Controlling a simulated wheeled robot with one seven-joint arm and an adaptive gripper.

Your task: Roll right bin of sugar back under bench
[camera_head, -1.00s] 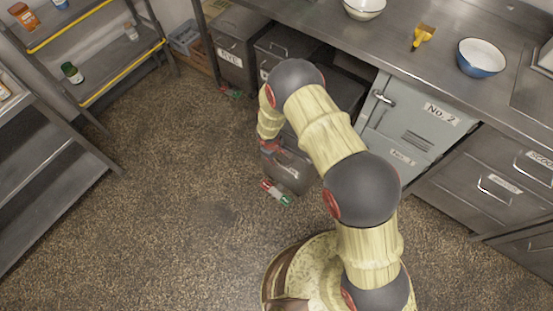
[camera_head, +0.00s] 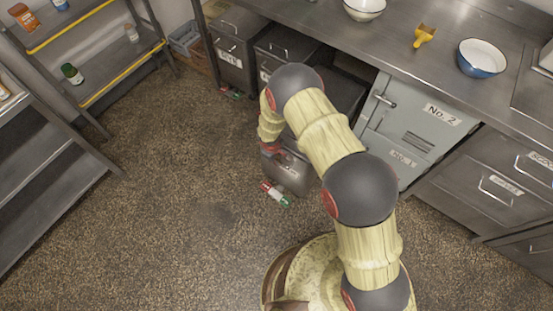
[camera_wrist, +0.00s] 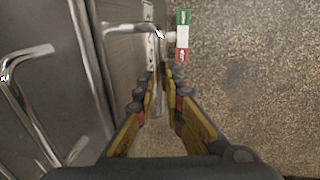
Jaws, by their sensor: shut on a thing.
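The right sugar bin (camera_head: 290,178) is a grey metal bin pulled out from under the steel bench (camera_head: 330,40). My arm hides much of its top and back. My gripper (camera_head: 272,150) is at the bin's upper front. In the wrist view my gripper (camera_wrist: 164,82) has its fingers close together around the bin's bent metal handle (camera_wrist: 130,27). The grip point is partly hidden by the finger pads. A small red, white and green piece (camera_head: 275,194) is at the foot of the bin's front, and it also shows in the wrist view (camera_wrist: 183,35).
Two more bins, the left one (camera_head: 238,55) and the middle one (camera_head: 285,45), stand under the bench to the left. A grey No. 2 cabinet (camera_head: 410,125) is on the right. Shelves (camera_head: 95,85) stand at the left. The speckled floor (camera_head: 150,200) between is clear.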

